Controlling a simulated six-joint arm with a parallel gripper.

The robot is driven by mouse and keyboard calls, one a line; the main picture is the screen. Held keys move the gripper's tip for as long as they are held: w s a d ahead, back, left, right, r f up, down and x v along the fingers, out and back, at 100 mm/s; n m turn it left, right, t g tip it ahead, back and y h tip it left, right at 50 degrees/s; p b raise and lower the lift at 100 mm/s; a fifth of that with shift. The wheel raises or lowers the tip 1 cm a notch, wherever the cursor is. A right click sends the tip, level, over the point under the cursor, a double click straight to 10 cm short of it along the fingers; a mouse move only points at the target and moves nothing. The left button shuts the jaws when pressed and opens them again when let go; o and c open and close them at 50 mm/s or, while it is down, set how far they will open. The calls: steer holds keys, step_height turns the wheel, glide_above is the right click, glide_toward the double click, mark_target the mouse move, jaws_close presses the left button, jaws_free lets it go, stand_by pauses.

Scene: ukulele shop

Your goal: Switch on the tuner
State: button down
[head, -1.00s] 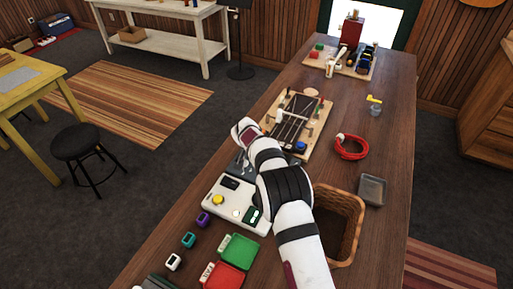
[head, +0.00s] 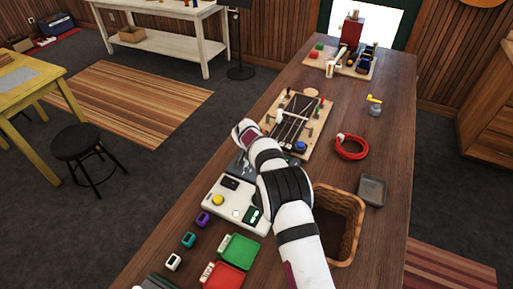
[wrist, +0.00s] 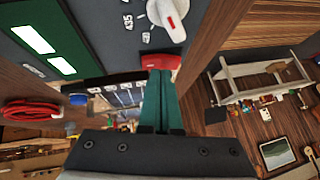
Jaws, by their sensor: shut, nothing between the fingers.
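In the wrist view a dark grey panel fills the top, probably the tuner's face (wrist: 110,45). It carries a white knob (wrist: 168,15) with a red mark, printed figures, and a green-framed display (wrist: 45,38) with two pale bright windows. A red part (wrist: 162,62), perhaps a switch, sits at the panel's lower edge. My gripper's (wrist: 160,78) teal fingers are shut together and empty, with their tips right at this red part. I cannot tell whether they touch it. In the head view my arm hides the gripper and part of a dark grey panel (head: 238,164).
On the wooden bench (head: 385,125), a white device (head: 230,203) with a yellow button stands by my arm. A wicker basket (head: 348,205) stands close on the right. A board with strings (head: 290,120), a red coil (head: 350,148) and a grey tray (head: 372,190) lie beyond.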

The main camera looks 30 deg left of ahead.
steer(key=shift+a+r, duration=0.15)
steer(key=shift+r, duration=0.5)
steer(key=r, duration=0.2)
steer(key=a+r, duration=0.1)
steer(key=r, duration=0.1)
steer(key=shift+a+r, duration=0.2)
steer(key=shift+r, duration=0.15)
